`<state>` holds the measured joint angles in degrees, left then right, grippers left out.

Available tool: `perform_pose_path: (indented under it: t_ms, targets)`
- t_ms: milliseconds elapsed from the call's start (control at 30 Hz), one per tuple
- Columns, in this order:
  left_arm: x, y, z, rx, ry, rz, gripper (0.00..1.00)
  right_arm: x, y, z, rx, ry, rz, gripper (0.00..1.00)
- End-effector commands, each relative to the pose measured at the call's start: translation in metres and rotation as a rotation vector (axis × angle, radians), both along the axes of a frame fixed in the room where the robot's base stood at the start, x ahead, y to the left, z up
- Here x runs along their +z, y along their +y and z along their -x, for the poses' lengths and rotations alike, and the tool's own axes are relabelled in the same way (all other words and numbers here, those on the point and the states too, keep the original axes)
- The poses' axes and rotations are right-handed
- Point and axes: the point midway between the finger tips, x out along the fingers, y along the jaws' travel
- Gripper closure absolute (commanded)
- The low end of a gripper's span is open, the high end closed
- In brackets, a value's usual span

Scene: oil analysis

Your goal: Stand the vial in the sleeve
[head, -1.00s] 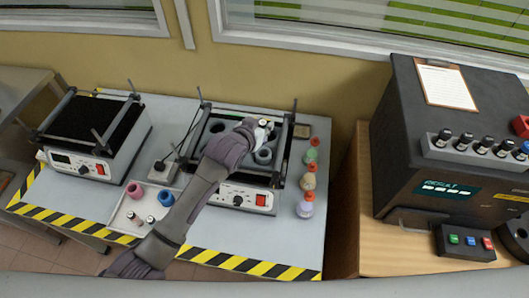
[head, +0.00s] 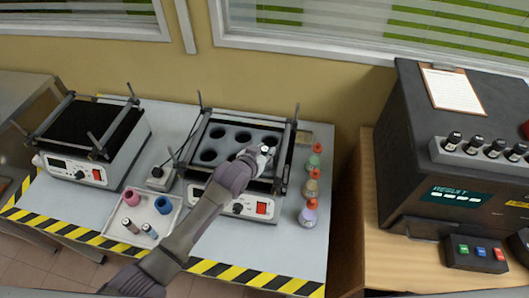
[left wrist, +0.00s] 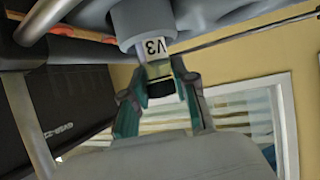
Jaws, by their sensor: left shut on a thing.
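My left gripper (head: 264,151) is over the right part of the right-hand shaker's plate. It is shut on a vial (left wrist: 155,56) by its black-capped end. In the left wrist view the vial's white label reads V3. The vial's other end meets a grey sleeve (left wrist: 138,18) and appears to be at or inside its mouth; how deep I cannot tell. In the head view the gripper and arm cover the sleeve. My right gripper is not in view.
The right shaker (head: 212,196) has a holed plate and raised bars around my gripper. Several small flasks (head: 310,188) stand right of it. A white tray (head: 174,216) holds a pink and a blue sleeve and two vials. The analyser (head: 410,160) stands far right.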

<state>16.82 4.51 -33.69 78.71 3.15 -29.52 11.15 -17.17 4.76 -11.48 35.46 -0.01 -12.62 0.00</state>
Motion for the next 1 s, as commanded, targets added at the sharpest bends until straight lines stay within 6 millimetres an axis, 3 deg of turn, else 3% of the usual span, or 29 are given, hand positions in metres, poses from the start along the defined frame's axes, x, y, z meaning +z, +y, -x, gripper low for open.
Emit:
perform_pose_path:
  t_ms: [167,200,333,733,1000]
  targets:
    - [-0.004,0.000,0.000,0.000,0.001,0.000,1.00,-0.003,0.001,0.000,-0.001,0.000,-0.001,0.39]
    - [-0.004,0.000,0.000,0.000,0.001,0.000,0.69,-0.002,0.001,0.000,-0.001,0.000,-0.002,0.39]
    - [-0.004,0.000,0.000,0.000,0.001,0.000,0.47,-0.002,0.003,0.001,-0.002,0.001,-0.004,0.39]
    - [0.002,0.001,0.002,0.000,0.000,0.000,0.47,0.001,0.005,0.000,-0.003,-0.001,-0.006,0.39]
    - [0.021,0.019,0.037,0.000,-0.001,0.000,0.47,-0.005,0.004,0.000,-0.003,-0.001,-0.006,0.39]
